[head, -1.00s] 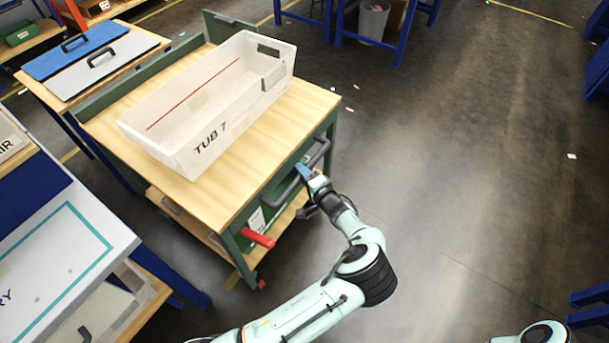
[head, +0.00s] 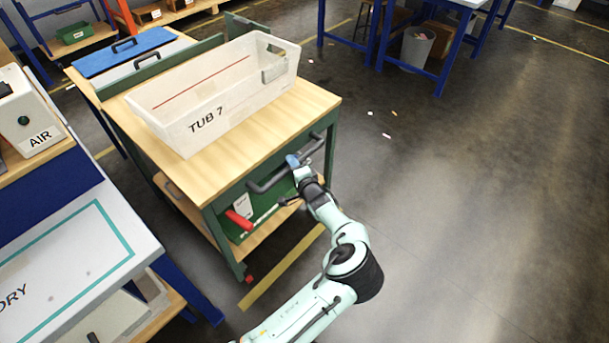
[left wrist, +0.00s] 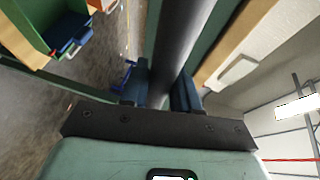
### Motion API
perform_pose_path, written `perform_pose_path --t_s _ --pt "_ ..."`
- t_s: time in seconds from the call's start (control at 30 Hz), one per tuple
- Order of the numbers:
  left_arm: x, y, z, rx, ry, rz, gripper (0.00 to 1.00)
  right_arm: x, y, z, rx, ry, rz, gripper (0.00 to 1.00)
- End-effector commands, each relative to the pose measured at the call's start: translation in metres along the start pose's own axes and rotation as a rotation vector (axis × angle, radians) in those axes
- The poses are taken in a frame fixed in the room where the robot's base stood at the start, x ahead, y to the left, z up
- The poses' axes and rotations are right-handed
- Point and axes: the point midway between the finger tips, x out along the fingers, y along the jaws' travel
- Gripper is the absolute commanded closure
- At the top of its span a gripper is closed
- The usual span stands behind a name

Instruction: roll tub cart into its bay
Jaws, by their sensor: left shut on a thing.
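The tub cart (head: 262,108) has a wooden top, a green frame and a dark handle (head: 262,187) across its near end. A white tub (head: 207,124) marked TUB 7 stands on its top. My left gripper (head: 293,161) is at the handle, shut on it. In the left wrist view the dark handle bar (left wrist: 178,40) runs between the two fingers (left wrist: 160,92). A red lever (head: 239,220) sticks out below the handle. No bay is clearly identifiable. My right gripper is out of view.
A yellow floor line (head: 283,268) lies beside the cart's near end. A bench with a teal-outlined top (head: 75,262) stands close on the left. Blue-legged tables (head: 440,78) and a grey bin (head: 414,50) stand at the back. The floor (head: 480,200) on the right is clear.

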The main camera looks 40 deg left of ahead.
Motion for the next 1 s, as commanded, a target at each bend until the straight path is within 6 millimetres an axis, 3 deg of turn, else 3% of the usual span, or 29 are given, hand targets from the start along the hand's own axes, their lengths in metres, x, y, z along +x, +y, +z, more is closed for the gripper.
perform_pose_path --t_s 0.2,0.6,0.63,0.7,1.0 --pt "0.014 -0.004 0.007 -0.001 -0.003 -0.002 1.00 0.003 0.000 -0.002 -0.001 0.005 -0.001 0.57" --pt "0.017 -0.006 0.009 0.000 -0.004 -0.005 1.00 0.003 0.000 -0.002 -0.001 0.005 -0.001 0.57" --pt "0.018 -0.006 0.009 0.000 -0.004 -0.005 0.67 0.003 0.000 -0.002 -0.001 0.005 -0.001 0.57" --pt "0.018 -0.006 0.009 0.000 -0.004 -0.005 0.49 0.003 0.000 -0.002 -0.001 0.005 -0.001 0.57" --pt "0.014 -0.004 0.006 0.000 0.000 -0.001 0.49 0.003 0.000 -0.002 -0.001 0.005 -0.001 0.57"
